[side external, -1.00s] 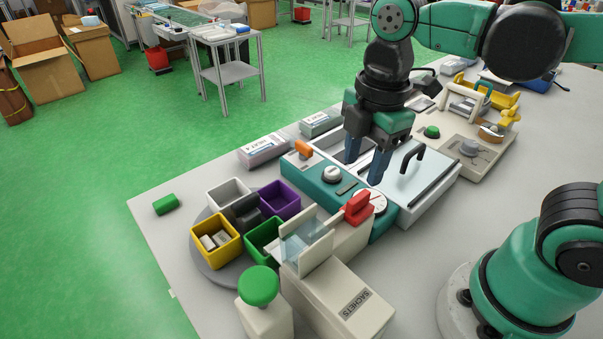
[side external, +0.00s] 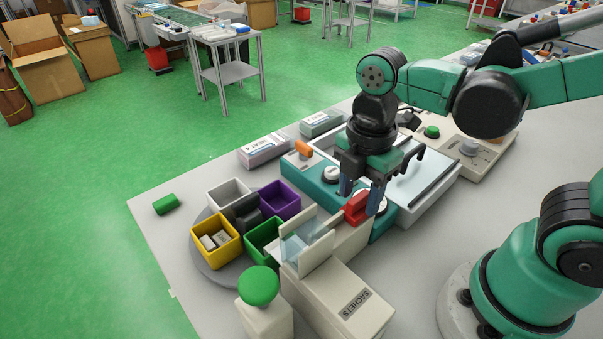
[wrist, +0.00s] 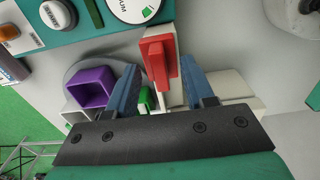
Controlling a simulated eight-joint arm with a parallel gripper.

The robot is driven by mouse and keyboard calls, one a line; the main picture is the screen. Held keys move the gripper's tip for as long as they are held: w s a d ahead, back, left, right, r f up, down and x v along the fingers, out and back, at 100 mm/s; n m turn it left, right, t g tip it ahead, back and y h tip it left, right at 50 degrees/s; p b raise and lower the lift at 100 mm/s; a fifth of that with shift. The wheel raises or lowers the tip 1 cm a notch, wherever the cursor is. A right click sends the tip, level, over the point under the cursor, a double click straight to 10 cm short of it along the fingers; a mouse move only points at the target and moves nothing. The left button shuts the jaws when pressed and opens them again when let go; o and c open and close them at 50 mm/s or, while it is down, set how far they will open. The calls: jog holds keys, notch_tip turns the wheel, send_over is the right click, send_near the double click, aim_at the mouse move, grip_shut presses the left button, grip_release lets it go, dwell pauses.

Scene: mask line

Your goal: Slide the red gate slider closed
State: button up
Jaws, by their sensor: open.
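The red gate slider (side external: 356,208) sits on a cream channel at the end of the sachet dispenser (side external: 338,300). It also shows in the wrist view (wrist: 159,62), between my two blue fingers. My gripper (side external: 361,199) is open and points down at the slider. One finger is on each side of it in the wrist view (wrist: 160,76). I cannot tell whether either finger touches it. A clear panel in a cream frame (side external: 306,240) stands tilted on the dispenser. Part of the slider's far side is hidden by my fingers.
Left of the dispenser, a round turntable (side external: 208,273) carries yellow, green, purple and white bins. A green knob (side external: 259,286) stands in front. The teal panel (side external: 318,186) with dials and the tray with a black handle lie close behind my gripper.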

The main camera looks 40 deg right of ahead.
grip_shut()
